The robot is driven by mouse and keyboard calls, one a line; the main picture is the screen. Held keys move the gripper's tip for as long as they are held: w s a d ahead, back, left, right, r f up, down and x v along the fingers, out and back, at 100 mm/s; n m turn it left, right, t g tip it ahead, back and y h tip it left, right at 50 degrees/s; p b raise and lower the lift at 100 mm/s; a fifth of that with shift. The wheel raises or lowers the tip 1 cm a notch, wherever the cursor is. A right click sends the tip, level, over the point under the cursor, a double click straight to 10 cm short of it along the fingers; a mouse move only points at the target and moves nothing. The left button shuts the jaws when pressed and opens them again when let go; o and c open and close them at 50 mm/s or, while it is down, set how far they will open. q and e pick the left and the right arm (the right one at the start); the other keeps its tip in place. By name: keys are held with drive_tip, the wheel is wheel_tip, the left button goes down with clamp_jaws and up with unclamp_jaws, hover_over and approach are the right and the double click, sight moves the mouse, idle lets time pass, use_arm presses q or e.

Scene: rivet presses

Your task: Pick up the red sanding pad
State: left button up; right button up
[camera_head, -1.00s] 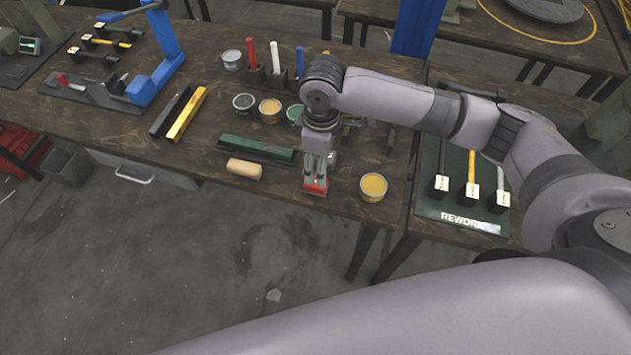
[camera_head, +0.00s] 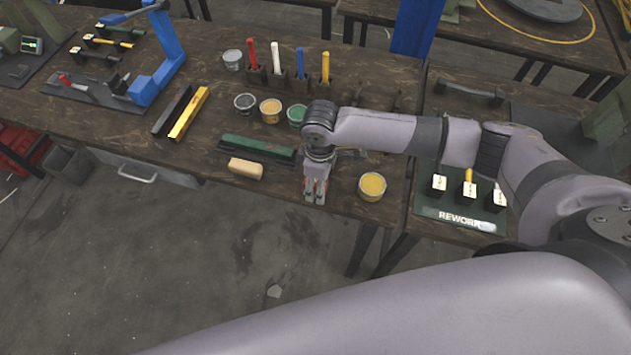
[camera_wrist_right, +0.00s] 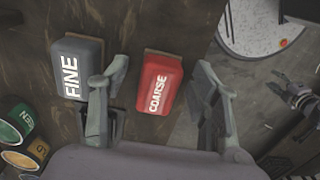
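The red sanding pad (camera_wrist_right: 159,84), marked COARSE, lies on the wooden bench in the right wrist view. My right gripper (camera_wrist_right: 160,67) is open, with one finger on each side of the pad and visible gaps between. In the head view my right gripper (camera_head: 315,196) points down near the bench's front edge and hides most of the pad. A grey pad (camera_wrist_right: 78,66) marked FINE lies beside the red one, left of the left finger. A small grey gripper-like shape (camera_wrist_right: 302,97) at the right edge may be my left gripper; its state is unclear.
Several tins and a rack of coloured sticks stand behind. The REWORK mat (camera_head: 459,214) is farther right.

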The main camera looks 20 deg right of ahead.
drive_tip(key=c, duration=1.3)
drive_tip(key=shift+o, duration=0.2)
drive_tip(key=shift+r, duration=0.1)
wheel_tip(320, 180, up, 20)
drive_tip(key=b, duration=0.1)
drive_tip(key=o, duration=0.6)
drive_tip(key=c, duration=0.5)
drive_tip(key=shift+o, duration=0.2)
drive_tip(key=shift+w, duration=0.1)
